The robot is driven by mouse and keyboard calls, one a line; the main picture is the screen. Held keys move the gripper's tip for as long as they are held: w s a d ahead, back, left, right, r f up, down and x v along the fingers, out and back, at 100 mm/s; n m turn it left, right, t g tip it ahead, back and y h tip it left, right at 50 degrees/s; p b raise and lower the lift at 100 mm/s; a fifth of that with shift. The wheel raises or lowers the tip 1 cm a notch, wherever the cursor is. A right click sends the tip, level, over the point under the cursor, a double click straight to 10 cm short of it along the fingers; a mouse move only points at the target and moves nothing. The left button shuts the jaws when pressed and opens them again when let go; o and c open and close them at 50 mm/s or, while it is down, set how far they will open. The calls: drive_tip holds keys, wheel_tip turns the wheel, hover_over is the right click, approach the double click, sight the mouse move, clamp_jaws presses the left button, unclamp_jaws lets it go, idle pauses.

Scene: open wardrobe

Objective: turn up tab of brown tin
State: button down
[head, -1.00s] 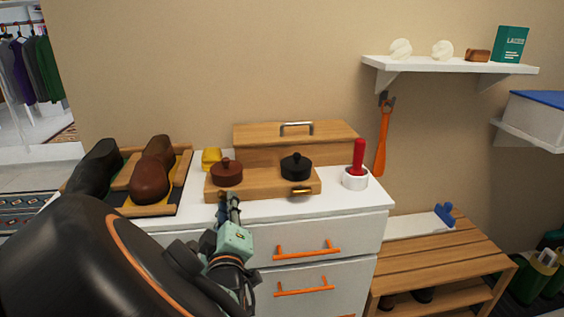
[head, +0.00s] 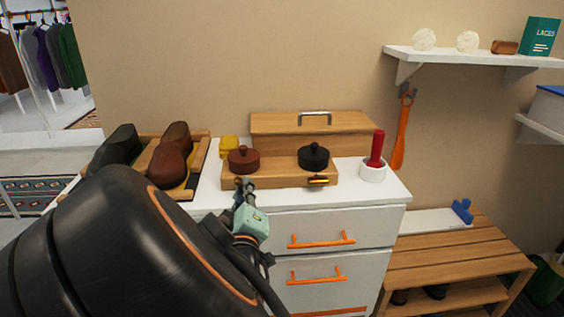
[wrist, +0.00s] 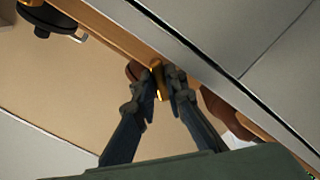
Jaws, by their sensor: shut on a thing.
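The brown tin (head: 243,161), round with a knobbed lid, sits on the left part of the wooden box on the white cabinet. My gripper (head: 244,183) is at the box's front edge, just below this tin, and covers its tab in the head view. In the wrist view, my gripper (wrist: 166,84) has its fingers closed around a small brass tab (wrist: 158,80). A brown piece, probably the tin, shows partly behind the left finger. The tab's exact tilt is hard to tell.
A black tin (head: 313,158) stands to the right on the box, with its own brass tab (head: 317,180) at the front. A white cup (head: 373,171) with a red handle stands farther right. Shoes (head: 170,163) and a yellow block (head: 229,145) are at left.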

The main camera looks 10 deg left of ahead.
drive_tip(key=m+b, duration=0.1)
drive_tip(key=m, duration=0.3)
drive_tip(key=shift+f+m+b, duration=0.1)
drive_tip(key=shift+m+b, duration=0.25)
drive_tip(key=shift+m, duration=0.05)
drive_tip(key=m+b, duration=0.1)
drive_tip(key=m, duration=0.1)
drive_tip(key=shift+m+b, duration=0.3)
drive_tip(key=shift+a+m+b, duration=0.1)
drive_tip(key=shift+m+b, duration=0.8)
drive_tip(key=shift+m, duration=0.3)
drive_tip(key=c, duration=2.2)
unclamp_jaws()
drive_tip(key=shift+c, duration=0.2)
drive_tip(key=shift+s, duration=0.15)
